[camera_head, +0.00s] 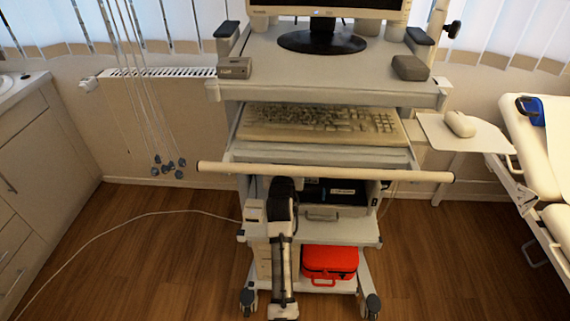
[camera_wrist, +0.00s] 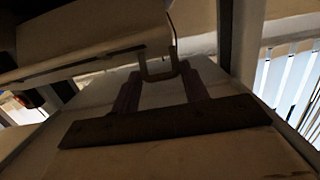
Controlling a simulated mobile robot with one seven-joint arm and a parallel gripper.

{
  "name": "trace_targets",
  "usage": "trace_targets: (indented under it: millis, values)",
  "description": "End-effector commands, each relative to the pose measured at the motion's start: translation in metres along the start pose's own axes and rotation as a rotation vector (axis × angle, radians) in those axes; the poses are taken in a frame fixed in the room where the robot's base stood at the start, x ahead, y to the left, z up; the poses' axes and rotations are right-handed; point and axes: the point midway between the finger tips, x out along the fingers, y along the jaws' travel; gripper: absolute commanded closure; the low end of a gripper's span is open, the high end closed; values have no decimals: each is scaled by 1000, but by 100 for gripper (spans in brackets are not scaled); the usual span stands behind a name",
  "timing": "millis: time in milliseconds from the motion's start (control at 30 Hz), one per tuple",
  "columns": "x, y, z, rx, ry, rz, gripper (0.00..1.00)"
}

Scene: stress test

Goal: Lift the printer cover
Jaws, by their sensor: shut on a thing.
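The printer (camera_head: 345,189) is the dark unit on the cart's middle shelf, under the keyboard tray. A grey handle (camera_head: 321,214) shows low on its front. My arm rises in front of the left part of this shelf in the head view, and its dark end hides that part of the printer. My gripper (camera_wrist: 159,76) shows in the wrist view, with its two fingers on either side of a pale U-shaped handle (camera_wrist: 158,73). It is shut on this handle. The wrist view is dark, so I cannot tell how far the cover is raised.
The keyboard tray (camera_head: 320,154) and a long pale bar (camera_head: 325,172) overhang the printer shelf. A red case (camera_head: 330,262) stands on the bottom shelf. A mouse tray (camera_head: 480,139) juts out right. Wooden floor (camera_head: 150,255) is clear at left, apart from a white cable.

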Motion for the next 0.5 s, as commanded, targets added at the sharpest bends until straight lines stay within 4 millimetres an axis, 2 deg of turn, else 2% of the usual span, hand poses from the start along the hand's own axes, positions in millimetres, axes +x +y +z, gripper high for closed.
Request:
trace_targets:
  millis: [33, 200, 233, 300, 500]
  values:
    - [0, 7, -11, 0, 22, 11, 96]
    - [0, 7, -12, 0, 24, 11, 96]
    - [0, 7, -12, 0, 24, 11, 52]
    - [0, 6, -12, 1, 23, 11, 43]
    - [0, 4, -7, 0, 14, 6, 43]
